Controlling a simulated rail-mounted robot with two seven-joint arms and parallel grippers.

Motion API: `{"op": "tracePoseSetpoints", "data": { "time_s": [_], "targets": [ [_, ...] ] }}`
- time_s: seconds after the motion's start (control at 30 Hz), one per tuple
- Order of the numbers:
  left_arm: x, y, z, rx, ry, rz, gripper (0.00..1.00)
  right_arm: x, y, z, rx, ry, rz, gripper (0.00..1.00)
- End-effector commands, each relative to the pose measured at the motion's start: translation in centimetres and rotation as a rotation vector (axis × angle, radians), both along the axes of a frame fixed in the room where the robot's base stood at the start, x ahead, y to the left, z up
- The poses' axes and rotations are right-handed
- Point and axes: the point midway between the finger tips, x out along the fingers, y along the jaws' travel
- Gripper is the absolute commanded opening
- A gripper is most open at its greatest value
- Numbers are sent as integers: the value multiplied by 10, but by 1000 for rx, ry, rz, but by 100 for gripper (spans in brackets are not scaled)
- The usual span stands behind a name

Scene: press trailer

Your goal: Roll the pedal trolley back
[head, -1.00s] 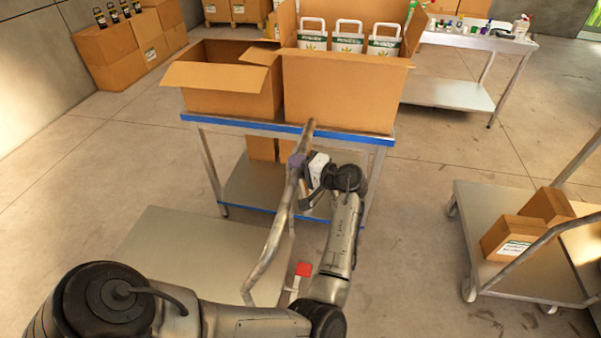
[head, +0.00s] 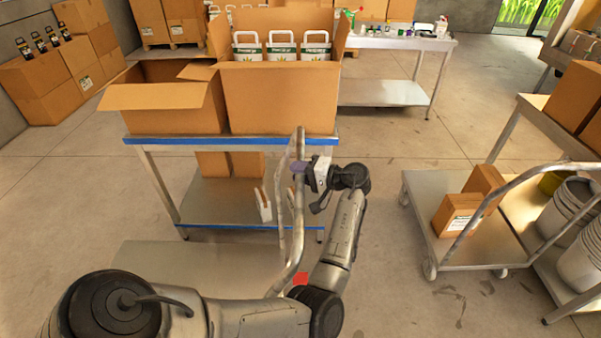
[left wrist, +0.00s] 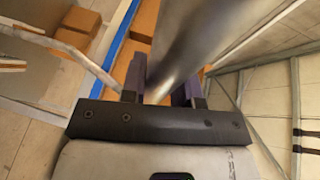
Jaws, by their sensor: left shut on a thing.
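The pedal trolley (head: 190,262) has a flat grey deck, low in the head view in front of the blue-edged table. Its metal tube handle (head: 297,225) rises at the deck's right side, and a red pedal (head: 300,279) shows near the handle's foot. My left gripper (head: 299,168) is shut on the upright tube of the handle. In the left wrist view the tube (left wrist: 195,45) passes between the two fingers (left wrist: 165,92). Part of the deck is hidden behind my left arm. My right gripper is not in view.
A steel table with blue edges (head: 160,142) holds open cartons (head: 280,100) just beyond the trolley. Another trolley (head: 480,242) with small boxes stands at the right, beside shelving with buckets (head: 562,225). Bare floor (head: 390,290) lies between the two trolleys.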

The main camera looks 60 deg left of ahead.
Motion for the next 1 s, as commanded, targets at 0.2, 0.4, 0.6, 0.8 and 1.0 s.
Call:
{"op": "tracePoseSetpoints", "data": {
  "time_s": [0.2,0.4,0.6,0.8,1.0],
  "targets": [
    [-2,1,-1,-2,0,6,35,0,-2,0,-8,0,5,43],
    [-1,1,0,-1,0,4,54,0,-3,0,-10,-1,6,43],
    [-1,0,0,-1,0,3,54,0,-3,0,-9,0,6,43],
    [8,-9,2,-2,0,1,54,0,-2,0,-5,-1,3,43],
    [32,-38,9,-3,0,-1,54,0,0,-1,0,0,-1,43]
  ]
}}
